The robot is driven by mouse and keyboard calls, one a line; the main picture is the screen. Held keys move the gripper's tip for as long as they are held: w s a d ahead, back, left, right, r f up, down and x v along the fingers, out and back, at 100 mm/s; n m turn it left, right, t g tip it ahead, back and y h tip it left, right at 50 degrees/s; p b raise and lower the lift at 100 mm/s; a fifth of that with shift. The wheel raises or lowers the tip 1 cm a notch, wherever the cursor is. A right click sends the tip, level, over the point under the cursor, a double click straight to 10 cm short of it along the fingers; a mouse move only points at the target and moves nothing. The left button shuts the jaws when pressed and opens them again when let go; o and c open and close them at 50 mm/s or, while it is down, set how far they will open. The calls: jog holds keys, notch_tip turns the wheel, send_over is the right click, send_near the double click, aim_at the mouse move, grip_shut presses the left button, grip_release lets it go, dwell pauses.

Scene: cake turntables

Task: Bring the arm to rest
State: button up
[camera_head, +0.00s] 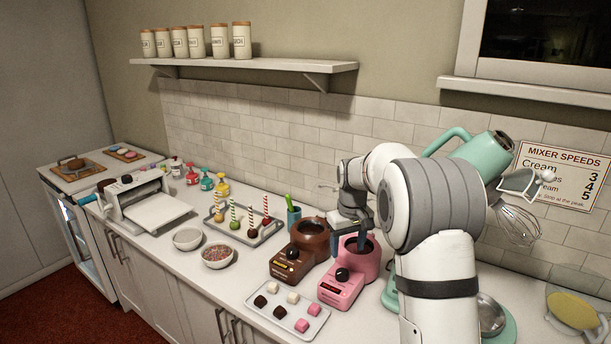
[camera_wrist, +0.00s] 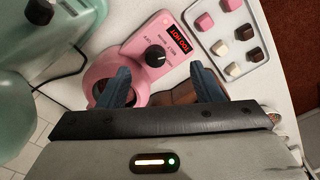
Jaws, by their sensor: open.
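My gripper (camera_head: 349,230) hangs at the end of my folded arm, over the pink melting pot (camera_head: 346,287) on the counter. In the wrist view my gripper (camera_wrist: 166,88) shows two blue fingers set wide apart with nothing between them. The pink pot (camera_wrist: 158,48) lies beneath them, its red display reading "TOO HOT". One finger covers part of its bowl. I cannot tell whether a finger touches the pot.
A brown melting pot (camera_head: 299,252) stands left of the pink one. A tray of sweets (camera_head: 285,328) lies in front. A teal mixer (camera_head: 470,160) stands behind my arm. Cake pops stand on a rack (camera_head: 252,238). A shelf (camera_head: 250,64) with canisters is above. Bowls (camera_head: 187,238) stand left.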

jog(key=s+r+m+t, duration=0.1)
jog(key=s+r, duration=0.5)
jog(key=s, duration=0.4)
jog(key=s+f+m+t+b, duration=0.1)
jog(key=s+m+t+b, duration=0.1)
jog(key=s, duration=2.2)
jog(key=shift+s+d+f+m, duration=0.2)
jog(key=shift+s+f+m, duration=0.1)
jog(key=shift+s+f, duration=0.1)
